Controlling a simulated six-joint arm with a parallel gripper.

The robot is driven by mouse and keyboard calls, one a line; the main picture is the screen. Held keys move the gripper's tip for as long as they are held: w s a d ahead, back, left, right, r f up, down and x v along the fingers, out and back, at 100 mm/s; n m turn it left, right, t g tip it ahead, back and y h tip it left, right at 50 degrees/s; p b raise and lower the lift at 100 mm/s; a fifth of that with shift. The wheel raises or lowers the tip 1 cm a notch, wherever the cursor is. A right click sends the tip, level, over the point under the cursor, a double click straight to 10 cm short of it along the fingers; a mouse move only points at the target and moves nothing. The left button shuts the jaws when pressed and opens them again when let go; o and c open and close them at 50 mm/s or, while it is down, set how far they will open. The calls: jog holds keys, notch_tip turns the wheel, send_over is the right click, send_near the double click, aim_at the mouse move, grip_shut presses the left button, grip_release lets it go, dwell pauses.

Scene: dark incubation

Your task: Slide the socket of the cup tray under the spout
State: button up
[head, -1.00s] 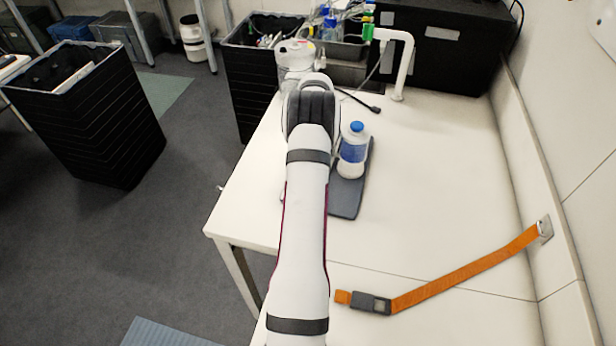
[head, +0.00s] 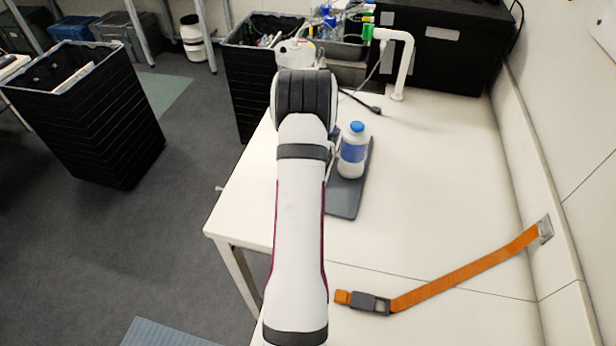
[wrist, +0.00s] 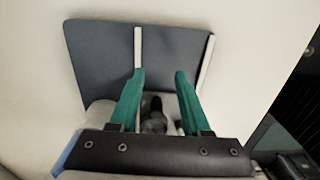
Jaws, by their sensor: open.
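In the wrist view my gripper (wrist: 158,75) is open, its two teal fingers apart over a dark grey slab (wrist: 98,50). Two narrow white strips (wrist: 138,48) lie on the slab near the fingertips. A dark rounded part (wrist: 153,108) shows between the fingers, and I cannot tell what it is. In the head view my arm hides the gripper. The grey slab (head: 345,200) shows there, flat on the white table and partly behind the arm. A white bent pipe (head: 408,60), which looks like a spout, stands farther back. I cannot make out the tray's socket.
A white bottle with a blue cap (head: 354,152) stands on the slab, right of my arm. A black cable (head: 360,103) lies behind it. An orange strap (head: 455,280) lies at front right. A black box (head: 450,50) stands at the back. The table's right side is mostly clear.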

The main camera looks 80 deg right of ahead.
jog(key=shift+a, duration=0.2)
jog(key=shift+r, duration=2.3)
